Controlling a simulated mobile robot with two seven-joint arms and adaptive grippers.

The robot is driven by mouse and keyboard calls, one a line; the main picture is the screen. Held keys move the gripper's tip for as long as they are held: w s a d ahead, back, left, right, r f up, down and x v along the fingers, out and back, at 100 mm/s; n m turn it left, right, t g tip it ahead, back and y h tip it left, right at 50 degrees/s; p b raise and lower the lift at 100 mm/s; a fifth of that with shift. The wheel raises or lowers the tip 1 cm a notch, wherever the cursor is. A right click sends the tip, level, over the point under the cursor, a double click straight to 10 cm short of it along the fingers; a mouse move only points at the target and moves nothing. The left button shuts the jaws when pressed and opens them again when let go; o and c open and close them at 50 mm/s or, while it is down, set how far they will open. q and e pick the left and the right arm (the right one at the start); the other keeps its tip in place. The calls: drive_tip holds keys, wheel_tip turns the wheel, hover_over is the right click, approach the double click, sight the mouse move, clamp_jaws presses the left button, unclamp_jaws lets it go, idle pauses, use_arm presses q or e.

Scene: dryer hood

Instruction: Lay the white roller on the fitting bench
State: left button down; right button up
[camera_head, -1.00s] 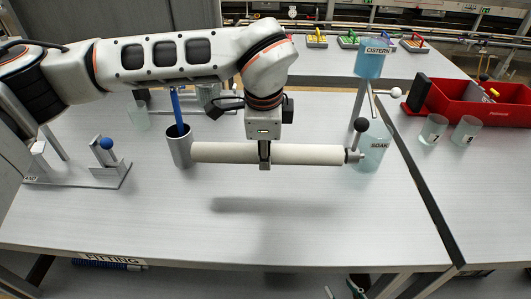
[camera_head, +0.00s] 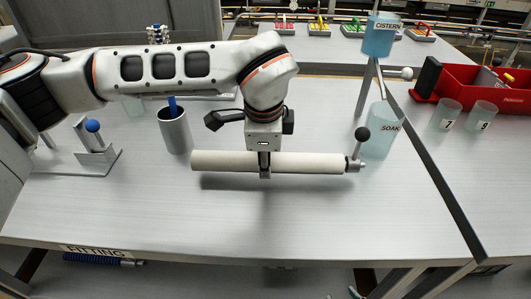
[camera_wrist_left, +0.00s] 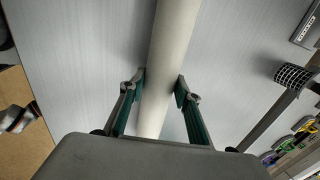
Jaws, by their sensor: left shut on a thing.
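The white roller (camera_head: 225,160) is a long pale cylinder with a dark ball-ended crank (camera_head: 361,135) at its right end. My left gripper (camera_head: 265,172) is shut on it near the middle. The roller is level, crosswise and low over the fitting bench (camera_head: 330,220), with its shadow close beneath it. I cannot tell whether it touches the top. In the left wrist view the roller (camera_wrist_left: 172,35) passes between the two green-sided fingers (camera_wrist_left: 160,90). The FITTING label (camera_head: 97,250) is on the bench's front edge. My right gripper is out of view.
A grey cup (camera_head: 174,132) with a blue stick stands behind the roller's left end. The SOAK vessel (camera_head: 382,140) is behind the crank. A stand with a blue ball (camera_head: 93,126) is at left. A red tray (camera_head: 500,95) is at right. The bench's front is clear.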

use_arm(q)
drive_tip(key=shift+f, duration=0.55)
drive_tip(key=shift+f+b, duration=0.4)
drive_tip(key=shift+f, duration=0.1)
idle(0.4)
drive_tip(key=c, duration=1.9)
unclamp_jaws()
drive_tip(key=shift+o, duration=1)
drive_tip(key=o, duration=0.5)
drive_tip(key=shift+o, duration=0.2)
drive_tip(key=shift+f, duration=0.1)
drive_tip(key=v, duration=1.2)
